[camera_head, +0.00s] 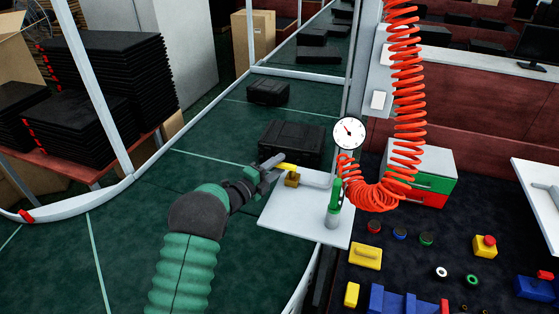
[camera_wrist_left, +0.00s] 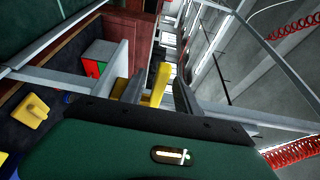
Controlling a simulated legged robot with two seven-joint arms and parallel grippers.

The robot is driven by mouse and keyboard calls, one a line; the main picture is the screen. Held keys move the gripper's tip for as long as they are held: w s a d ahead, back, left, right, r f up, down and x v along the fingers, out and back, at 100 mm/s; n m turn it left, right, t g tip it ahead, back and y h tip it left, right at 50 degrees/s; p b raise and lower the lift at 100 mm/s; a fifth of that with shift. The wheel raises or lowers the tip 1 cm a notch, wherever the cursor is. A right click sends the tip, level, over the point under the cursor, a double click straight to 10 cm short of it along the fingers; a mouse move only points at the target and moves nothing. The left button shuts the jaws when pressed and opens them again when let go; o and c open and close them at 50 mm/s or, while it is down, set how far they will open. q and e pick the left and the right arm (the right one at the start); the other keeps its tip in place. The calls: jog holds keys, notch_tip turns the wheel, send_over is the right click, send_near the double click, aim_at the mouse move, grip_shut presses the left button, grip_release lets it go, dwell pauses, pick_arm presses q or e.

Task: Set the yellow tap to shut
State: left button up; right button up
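The yellow tap (camera_head: 285,168) is a small lever on a brass body (camera_head: 292,180), set in a grey pipe on a white plate beside the conveyor. My left gripper (camera_head: 271,166) reaches in from the left, its fingertips at the lever. In the left wrist view the yellow lever (camera_wrist_left: 158,84) stands between the two fingers (camera_wrist_left: 157,92). The fingers are apart, with a gap seen on the right side of the lever. Contact with the lever is hard to tell. My right gripper is not in view.
A pressure gauge (camera_head: 349,133) and a coiled red hose (camera_head: 382,193) are right of the tap, with a green-handled fitting (camera_head: 334,196). A black case (camera_head: 291,143) lies on the green conveyor (camera_head: 215,145) behind. Buttons and yellow blocks (camera_head: 366,256) lie on the dark table to the right.

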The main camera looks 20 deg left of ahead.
pick_arm(q)
jog(key=shift+w+d, duration=0.15)
jog(key=shift+w, duration=0.3)
jog(key=shift+a+f, duration=0.15)
jog(key=shift+a, duration=0.45)
jog(key=shift+c, duration=2.3)
jog(key=shift+d, duration=0.2)
grip_shut()
